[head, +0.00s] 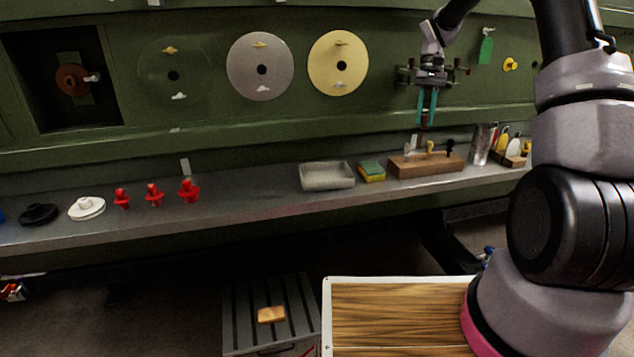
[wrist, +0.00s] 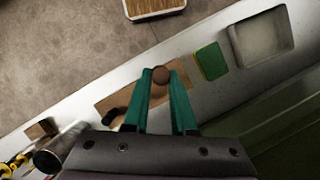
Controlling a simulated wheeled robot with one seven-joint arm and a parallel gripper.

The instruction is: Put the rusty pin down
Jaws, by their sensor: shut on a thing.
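My gripper (head: 426,118) has teal fingers pointing down and is shut on the rusty pin (head: 422,133). The pin's round brown head shows between the fingertips in the wrist view (wrist: 160,75). The pin hangs above the wooden block (head: 405,171) on the grey shelf. A pale, a yellow (head: 430,146) and a black pin-like piece (head: 450,146) stand upright on that block. In the wrist view the fingers (wrist: 160,85) hide part of the block (wrist: 118,99). I cannot tell whether the pin's lower end touches the block.
On the shelf (head: 240,190), a grey tray (head: 327,186) and a green-yellow sponge (head: 371,178) lie left of the block. A metal cup (head: 481,150) and bottles (head: 502,139) stand right. Red pieces (head: 188,190) stand farther left. The green wall rises behind.

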